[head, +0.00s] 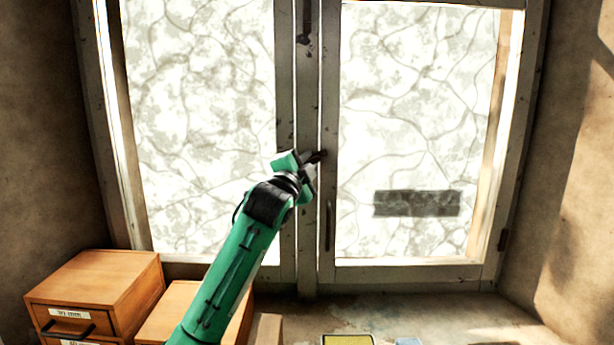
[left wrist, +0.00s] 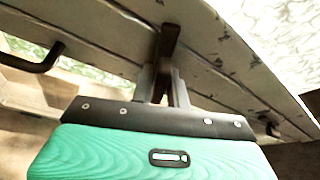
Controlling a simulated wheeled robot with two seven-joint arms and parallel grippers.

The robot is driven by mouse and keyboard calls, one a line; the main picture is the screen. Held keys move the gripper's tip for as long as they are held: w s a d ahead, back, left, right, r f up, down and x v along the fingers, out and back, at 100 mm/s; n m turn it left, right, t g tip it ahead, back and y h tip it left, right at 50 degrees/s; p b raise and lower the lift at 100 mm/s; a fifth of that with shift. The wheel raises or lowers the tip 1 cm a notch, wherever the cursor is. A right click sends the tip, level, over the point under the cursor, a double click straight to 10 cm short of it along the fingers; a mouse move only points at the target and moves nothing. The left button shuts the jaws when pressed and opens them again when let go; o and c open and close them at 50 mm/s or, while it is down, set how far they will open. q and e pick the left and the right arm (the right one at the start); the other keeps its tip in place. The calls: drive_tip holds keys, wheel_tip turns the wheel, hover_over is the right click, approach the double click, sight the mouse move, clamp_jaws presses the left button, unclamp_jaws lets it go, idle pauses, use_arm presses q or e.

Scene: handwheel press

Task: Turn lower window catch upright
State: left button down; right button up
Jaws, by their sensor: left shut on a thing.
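The lower window catch (head: 319,156) is a small dark piece on the middle frame where the two window leaves meet. In the head view its visible end points right and slightly up, and the rest is hidden by my gripper. My left gripper (head: 308,166) reaches it from below left and is shut on it. In the left wrist view the dark brown catch (left wrist: 170,42) sticks out beyond the grey fingers of my left gripper (left wrist: 163,84). My right gripper is in neither view.
An upper catch (head: 304,24) hangs on the same middle frame. A dark bar handle (head: 328,226) is just right below my gripper, and also shows in the left wrist view (left wrist: 34,62). Wooden drawer boxes (head: 105,280) stand at lower left. The sill (head: 450,312) is largely clear at right.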

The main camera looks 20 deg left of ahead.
use_arm(q)
drive_tip(key=n+y+b, duration=0.1)
drive_tip(key=n, duration=0.1)
drive_tip(key=n+t+b, duration=0.1)
drive_tip(key=n+b, duration=0.1)
drive_tip(key=n+y+b, duration=0.1)
drive_tip(key=n+b, duration=0.1)
drive_tip(key=shift+d+f+n+t+y, duration=0.1)
drive_tip(key=shift+f+n+t+y, duration=0.2)
drive_tip(key=shift+f+n+t, duration=0.1)
drive_tip(key=shift+n+y+b, duration=0.6)
drive_tip(key=shift+n+b, duration=0.4)
drive_tip(key=shift+n, duration=0.2)
drive_tip(key=n+y+b, duration=0.2)
drive_tip(key=n, duration=0.2)
drive_tip(key=shift+r+n, duration=0.15)
drive_tip(key=shift+n, duration=0.25)
drive_tip(key=shift+w+n+y+b, duration=0.1)
drive_tip(key=shift+n+y+b, duration=0.6)
drive_tip(key=shift+n+y, duration=0.65)
drive_tip(key=shift+r+n+h, duration=0.1)
drive_tip(key=shift+n+h, duration=0.15)
drive_tip(key=shift+n, duration=0.2)
drive_tip(key=c, duration=1.4)
unclamp_jaws()
drive_tip(key=shift+c, duration=0.2)
